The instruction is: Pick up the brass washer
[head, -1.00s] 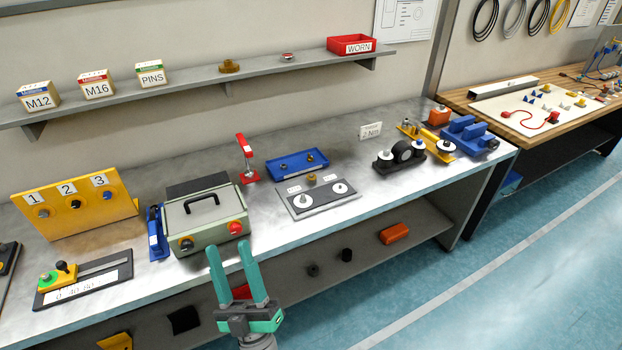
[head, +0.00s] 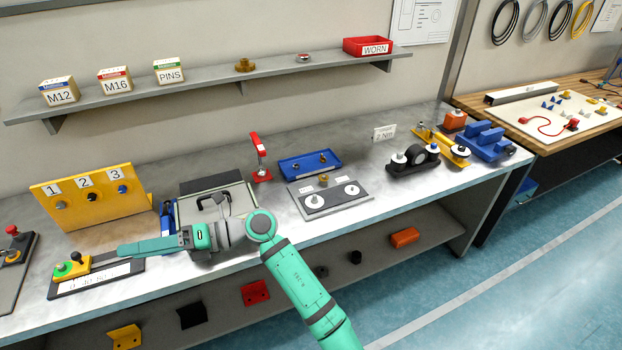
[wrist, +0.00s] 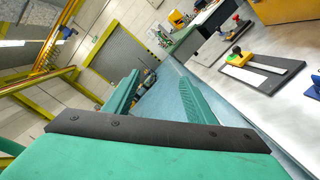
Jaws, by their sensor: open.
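I cannot clearly pick out a brass washer. A small brass-coloured piece (head: 324,179) stands at the back of a grey plate with two white discs (head: 330,205), and a larger brass-coloured flanged piece (head: 245,65) sits on the wall shelf. A blue tray (head: 290,174) behind the plate holds small metal parts too small to name. My gripper (head: 120,252) points left over the bench's front, left of these pieces and near the green-and-yellow slider block. In the wrist view my gripper (wrist: 160,78) is open, with nothing between the fingers.
A grey-green box with a handle (head: 215,205) stands behind my wrist. The slider fixture (head: 95,278) lies near the fingertips, and a yellow numbered panel (head: 95,208) stands behind. A red upright stand (head: 260,160) is left of the tray. Bare bench shows right of the plate.

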